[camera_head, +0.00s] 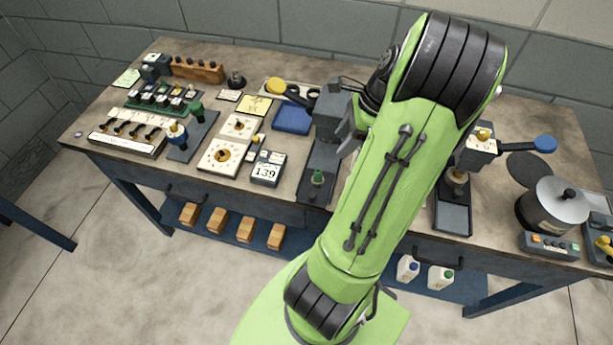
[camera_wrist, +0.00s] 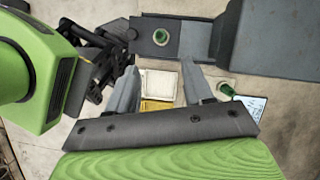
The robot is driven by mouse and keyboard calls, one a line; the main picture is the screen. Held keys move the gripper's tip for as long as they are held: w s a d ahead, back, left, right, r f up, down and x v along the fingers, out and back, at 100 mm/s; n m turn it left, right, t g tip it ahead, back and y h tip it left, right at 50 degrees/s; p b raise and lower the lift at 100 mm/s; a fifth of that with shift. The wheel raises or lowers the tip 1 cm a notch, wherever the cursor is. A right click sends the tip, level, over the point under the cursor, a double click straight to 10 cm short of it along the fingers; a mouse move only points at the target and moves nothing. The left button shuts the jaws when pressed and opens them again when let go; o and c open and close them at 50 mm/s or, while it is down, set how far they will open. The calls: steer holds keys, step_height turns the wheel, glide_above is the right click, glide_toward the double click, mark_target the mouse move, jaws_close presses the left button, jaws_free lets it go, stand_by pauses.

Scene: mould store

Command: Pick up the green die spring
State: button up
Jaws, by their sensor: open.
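A small upright green piece (camera_head: 318,177) stands on the dark base of a grey press left of my arm. It also shows as a green ring in the wrist view (camera_wrist: 161,37), beyond my fingers. A second green piece (camera_wrist: 227,90) lies by a white card, just right of my right finger; my arm hides that spot in the head view. I cannot tell which is the die spring. My gripper (camera_wrist: 162,70) is open and empty, above the table beside the press. It is partly hidden behind my arm in the head view (camera_head: 348,132).
The grey press (camera_head: 328,105) stands tall close to my gripper. A white square and a yellow one (camera_wrist: 157,105) lie below my fingers. A counter block (camera_head: 267,168) and dial plates (camera_head: 222,156) are to the left. A lidded pot (camera_head: 555,203) is at the right.

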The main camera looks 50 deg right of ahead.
mark_target(321, 171)
steer(key=b+x, duration=0.3)
steer(key=x, duration=1.1)
steer(key=shift+f, duration=0.2)
jaws_close()
